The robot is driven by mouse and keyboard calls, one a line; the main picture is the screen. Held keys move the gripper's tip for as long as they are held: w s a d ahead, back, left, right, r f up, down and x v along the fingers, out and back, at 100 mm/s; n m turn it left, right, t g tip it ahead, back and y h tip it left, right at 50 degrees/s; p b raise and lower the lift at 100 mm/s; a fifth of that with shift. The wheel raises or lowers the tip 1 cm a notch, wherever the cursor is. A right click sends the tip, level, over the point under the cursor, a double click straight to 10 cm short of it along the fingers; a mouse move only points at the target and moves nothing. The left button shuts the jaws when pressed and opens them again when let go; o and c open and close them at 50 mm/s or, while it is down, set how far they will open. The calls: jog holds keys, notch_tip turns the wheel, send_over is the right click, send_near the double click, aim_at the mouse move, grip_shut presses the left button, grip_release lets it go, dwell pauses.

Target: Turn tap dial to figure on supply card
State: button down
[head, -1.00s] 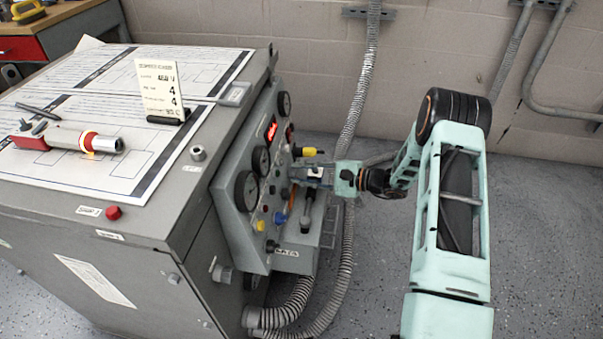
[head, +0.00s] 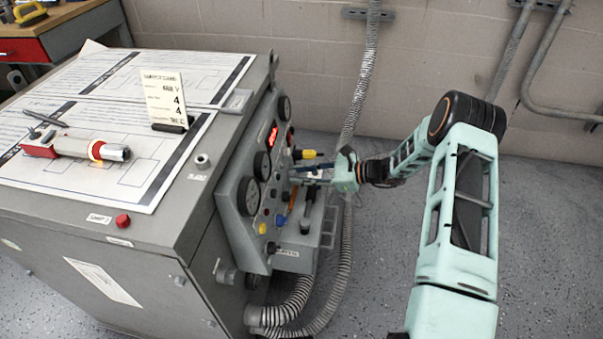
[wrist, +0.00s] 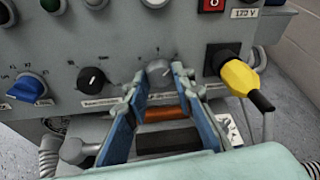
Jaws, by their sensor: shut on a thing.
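The supply card (head: 164,100) stands upright in a black holder on top of the grey cabinet. It shows a large 4 on two lines; its other lines are too blurred to read surely. My gripper (head: 293,174) is at the cabinet's sloped control panel (head: 236,196). In the wrist view, the blue fingers of my gripper (wrist: 160,78) are shut on a round grey dial (wrist: 158,69), one fingertip on each side. A white pointer line shows on its face. The scale marks around it are too small to read, and its lower part is partly hidden by the fingers.
A black knob (wrist: 93,80) is left of the grey dial, and a blue switch (wrist: 26,88) further left. A yellow plug (wrist: 242,77) juts out close on the right. An orange-handled part (wrist: 165,114) lies below, between the fingers. Gauges (head: 248,195) line the panel.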

jog(key=shift+m, duration=0.5)
jog(key=c, duration=1.6)
grip_release()
jog(key=v, duration=1.2)
jog(key=shift+w+r, duration=0.15)
